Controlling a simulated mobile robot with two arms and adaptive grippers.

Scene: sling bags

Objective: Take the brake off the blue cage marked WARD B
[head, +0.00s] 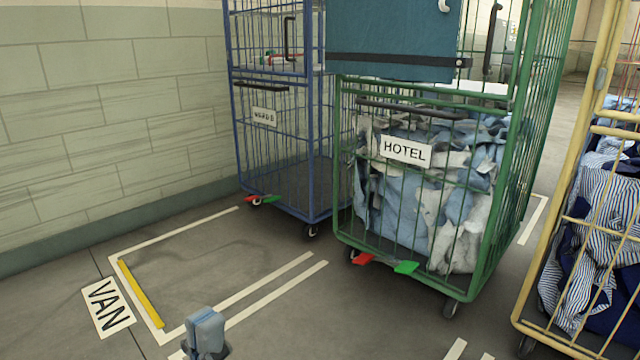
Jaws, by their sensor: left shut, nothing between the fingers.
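The blue cage (322,110) stands at the back by the wall, with a white sign (264,116) that seems to read WARD B. At its lower front edge, near the left corner, are a red pedal (250,198) and a green pedal (271,199) side by side. I cannot tell which of them is pressed. My left gripper (206,325) is at the bottom of the view, shut and empty, well short of the cage and apart from everything. My right gripper is not in view.
A green cage (406,260) marked HOTEL, full of linen, stands right of the blue one, with red and green pedals too. A yellow cage (560,240) is at the right edge. The taped VAN bay (108,306) with a yellow floor bar (141,293) is clear.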

